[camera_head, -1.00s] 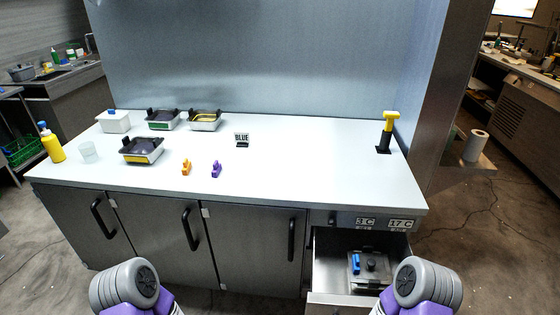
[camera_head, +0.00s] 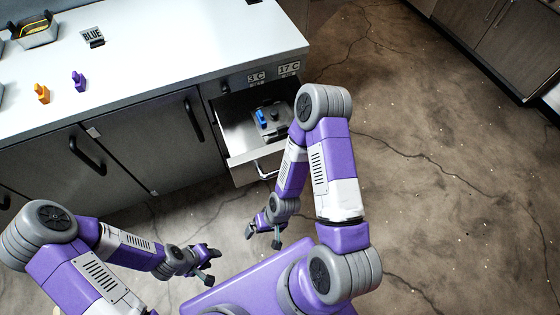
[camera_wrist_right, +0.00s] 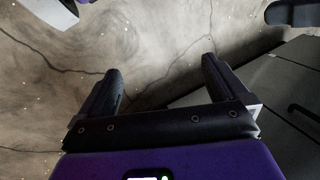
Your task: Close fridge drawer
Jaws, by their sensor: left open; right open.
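The fridge drawer (camera_head: 240,158) is pulled out below the right end of the counter, under the 3 C and 17 C displays. A lidded container with a blue clip (camera_head: 268,122) sits inside it. A bar handle (camera_head: 266,172) is on the drawer's front. My right gripper (camera_head: 263,238) is open and empty, below and in front of the drawer, apart from it. In the right wrist view its two fingers (camera_wrist_right: 160,85) are spread with only floor and part of the cabinet beyond. My left gripper (camera_head: 210,267) is open and empty, further left, over the floor.
Closed cabinet doors (camera_head: 90,150) stand left of the drawer. The floor (camera_head: 440,150) to the right is clear.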

